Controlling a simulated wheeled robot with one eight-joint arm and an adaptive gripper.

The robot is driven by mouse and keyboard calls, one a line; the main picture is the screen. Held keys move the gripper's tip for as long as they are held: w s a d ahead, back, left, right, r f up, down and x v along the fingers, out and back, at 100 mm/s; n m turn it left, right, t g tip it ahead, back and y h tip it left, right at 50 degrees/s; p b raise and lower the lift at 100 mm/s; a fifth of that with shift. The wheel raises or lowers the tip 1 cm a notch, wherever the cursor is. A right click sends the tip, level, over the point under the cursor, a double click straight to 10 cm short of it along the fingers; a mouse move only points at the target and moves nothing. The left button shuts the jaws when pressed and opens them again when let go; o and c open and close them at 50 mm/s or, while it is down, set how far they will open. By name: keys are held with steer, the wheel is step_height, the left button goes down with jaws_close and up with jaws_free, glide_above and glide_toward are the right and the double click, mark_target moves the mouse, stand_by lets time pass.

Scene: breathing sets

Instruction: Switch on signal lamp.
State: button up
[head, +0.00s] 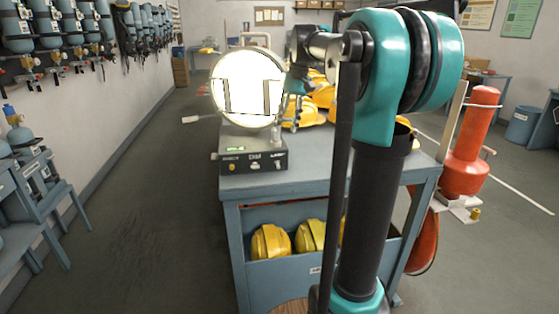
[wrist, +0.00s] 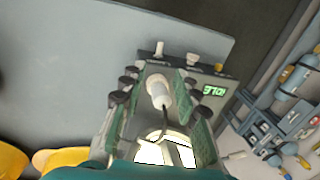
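The signal lamp shows a large round white face (head: 248,84) in the head view. It stands over a dark control box (head: 254,158) at the near left of the blue-grey table. The box front has several small knobs and printed labels too small to read surely. In the wrist view the box (wrist: 185,70) carries a green display (wrist: 214,90), upside down, that seems to read IDLE. My gripper (wrist: 158,108) is open, its fingers spread either side of a pale cylinder with a bent cord; contact cannot be told. In the head view my gripper is beside the lamp, mostly hidden.
The table (head: 330,178) holds yellow helmets (head: 308,113) behind the lamp, with more helmets (head: 270,241) on its lower shelf. A red cylinder (head: 470,145) stands to the right. Breathing sets (head: 55,35) hang on the left wall.

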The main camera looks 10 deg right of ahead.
mark_target(278, 165)
steer(key=f, duration=0.4)
steer(key=a+f, duration=0.1)
steer(key=f, duration=0.3)
steer(key=a+f, duration=0.1)
steer(key=f, duration=0.4)
steer(key=shift+s+a, duration=0.1)
steer(key=shift+a, duration=0.15)
steer(key=shift+c, duration=0.6)
jaws_close()
